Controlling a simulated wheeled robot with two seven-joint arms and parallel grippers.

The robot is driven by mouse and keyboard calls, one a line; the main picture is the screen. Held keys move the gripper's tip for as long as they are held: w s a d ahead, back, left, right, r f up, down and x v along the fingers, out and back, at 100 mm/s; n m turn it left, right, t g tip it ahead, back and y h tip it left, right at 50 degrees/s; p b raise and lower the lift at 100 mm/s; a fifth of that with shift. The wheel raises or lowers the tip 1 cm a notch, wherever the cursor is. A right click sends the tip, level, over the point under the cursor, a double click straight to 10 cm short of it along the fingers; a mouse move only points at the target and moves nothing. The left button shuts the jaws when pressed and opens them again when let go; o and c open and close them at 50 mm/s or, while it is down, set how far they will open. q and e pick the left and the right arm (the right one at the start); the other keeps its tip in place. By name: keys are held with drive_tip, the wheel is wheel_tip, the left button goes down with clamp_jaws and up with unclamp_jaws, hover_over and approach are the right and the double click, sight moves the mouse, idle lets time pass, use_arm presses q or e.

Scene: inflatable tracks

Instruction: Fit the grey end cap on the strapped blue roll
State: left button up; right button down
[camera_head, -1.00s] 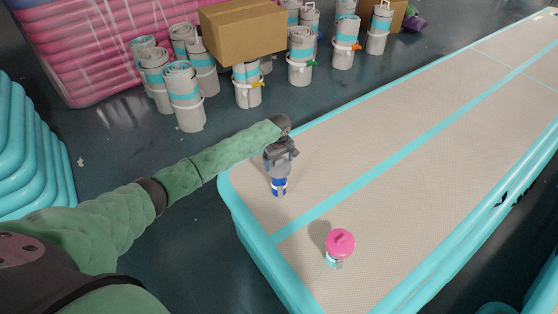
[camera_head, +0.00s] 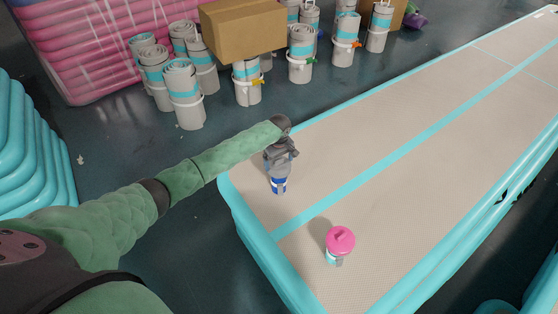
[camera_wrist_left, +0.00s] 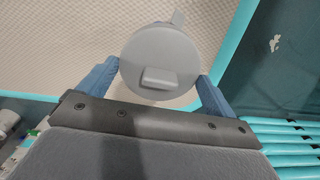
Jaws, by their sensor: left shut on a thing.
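The grey end cap (camera_wrist_left: 160,62) is a round disc with a raised tab, held between the two blue-grey fingers of my left gripper (camera_wrist_left: 158,88). In the head view my left gripper (camera_head: 279,160) points down directly over the strapped blue roll (camera_head: 278,186), which stands upright near the left end of the track. The cap is at or just above the roll's top; the gripper covers most of this, so I cannot tell whether it is seated. My right gripper is out of view.
A roll with a pink cap (camera_head: 340,241) stands on the beige track (camera_head: 400,160), right of the blue roll. The track between and beyond is clear.

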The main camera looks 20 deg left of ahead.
sight(279, 160)
use_arm(q)
drive_tip(key=shift+f, duration=0.35)
drive_tip(key=o, duration=0.7)
drive_tip(key=shift+c, duration=0.2)
drive_tip(key=shift+r, duration=0.1)
drive_tip(key=shift+r+p, duration=1.2)
drive_tip(key=shift+p, duration=0.05)
drive_tip(key=shift+r+p, duration=0.4)
drive_tip(key=shift+r, duration=1.8)
drive_tip(key=shift+f, duration=0.1)
